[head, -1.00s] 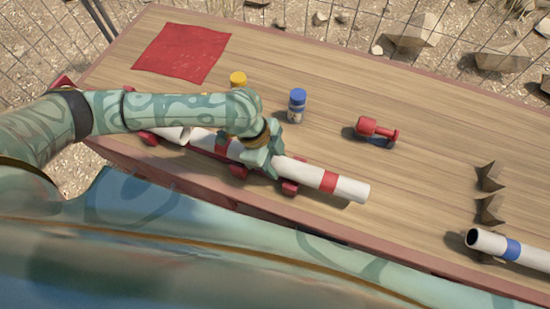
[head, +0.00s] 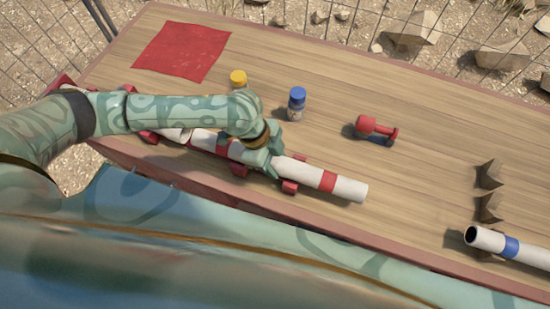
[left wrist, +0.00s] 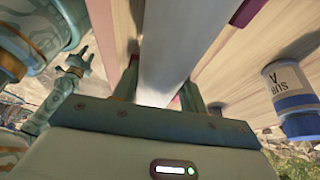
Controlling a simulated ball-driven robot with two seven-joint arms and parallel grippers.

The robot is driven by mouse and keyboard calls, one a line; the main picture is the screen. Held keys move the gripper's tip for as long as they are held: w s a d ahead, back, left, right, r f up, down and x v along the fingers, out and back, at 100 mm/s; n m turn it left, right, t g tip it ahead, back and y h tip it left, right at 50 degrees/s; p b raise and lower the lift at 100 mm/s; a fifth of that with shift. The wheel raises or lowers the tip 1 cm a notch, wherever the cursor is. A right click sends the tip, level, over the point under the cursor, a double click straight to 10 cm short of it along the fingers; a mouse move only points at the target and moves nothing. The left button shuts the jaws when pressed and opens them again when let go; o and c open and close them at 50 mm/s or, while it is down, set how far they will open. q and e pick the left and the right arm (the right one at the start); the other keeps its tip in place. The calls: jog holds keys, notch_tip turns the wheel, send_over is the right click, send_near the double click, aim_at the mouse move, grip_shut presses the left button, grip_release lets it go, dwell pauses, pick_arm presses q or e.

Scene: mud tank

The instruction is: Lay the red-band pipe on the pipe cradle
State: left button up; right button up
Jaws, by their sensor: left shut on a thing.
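The red-band pipe (head: 345,188) is white with two red bands and runs slantwise along the table's near edge. My left gripper (head: 262,160) is shut around its middle; in the left wrist view the pipe (left wrist: 170,50) runs between the fingers (left wrist: 165,92). The pipe cradle (head: 238,170) shows as red supports under and beside the pipe, with another red support (head: 290,187) nearer its right end. I cannot tell whether the pipe touches them. A small teal hand, apparently my right gripper (left wrist: 76,62), shows at left in the left wrist view; its jaws are unclear.
A blue-band pipe (head: 530,252) lies at the right near brown pointed blocks (head: 489,208).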

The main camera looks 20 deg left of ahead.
pick_arm(q)
jog(key=o, duration=1.3)
jog(key=p+v, duration=0.4)
jog(key=v, duration=1.2)
jog(key=shift+a+r+p, duration=0.15)
jog(key=shift+r+p, duration=0.05)
jog(key=shift+p, duration=0.15)
